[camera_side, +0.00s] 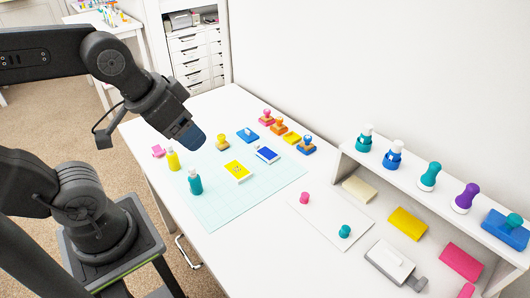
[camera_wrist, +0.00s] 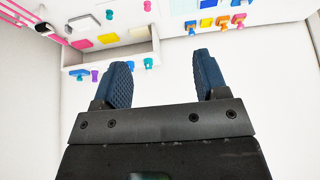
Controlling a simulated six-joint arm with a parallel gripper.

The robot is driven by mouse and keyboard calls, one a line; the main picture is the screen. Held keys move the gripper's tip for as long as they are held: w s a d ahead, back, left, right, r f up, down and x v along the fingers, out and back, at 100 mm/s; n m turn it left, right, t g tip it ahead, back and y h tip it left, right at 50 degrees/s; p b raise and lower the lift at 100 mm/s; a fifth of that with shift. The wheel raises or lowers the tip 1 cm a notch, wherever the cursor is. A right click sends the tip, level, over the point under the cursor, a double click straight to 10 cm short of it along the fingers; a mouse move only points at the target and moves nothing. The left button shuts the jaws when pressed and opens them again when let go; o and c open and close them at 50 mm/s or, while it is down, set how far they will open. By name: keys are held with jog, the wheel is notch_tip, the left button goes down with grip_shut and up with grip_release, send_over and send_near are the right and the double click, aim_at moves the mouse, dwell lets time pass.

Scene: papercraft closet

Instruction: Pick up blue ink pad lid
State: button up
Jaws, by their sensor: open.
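The blue ink pad lid looks to be the flat blue piece with a small white mark (camera_side: 247,134) on the table, at the back of the pale mat in the side view. The open blue ink pad (camera_side: 266,154) lies on the mat in front of it and to the right. My gripper (camera_side: 190,137) is in the air left of the lid, above the mat's back left area, apart from everything. In the wrist view my gripper (camera_wrist: 163,68) is open with nothing between its fingers.
A yellow ink pad (camera_side: 237,170), yellow bottle (camera_side: 173,160) and teal bottle (camera_side: 195,182) stand on the mat (camera_side: 225,207). A yellow-topped stamp (camera_side: 222,142) stands left of the lid. Several stamps and a yellow lid (camera_side: 292,138) are to its right. A white shelf (camera_side: 430,205) is at right.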

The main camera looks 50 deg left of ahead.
dwell(0.3)
jog(key=o, duration=0.4)
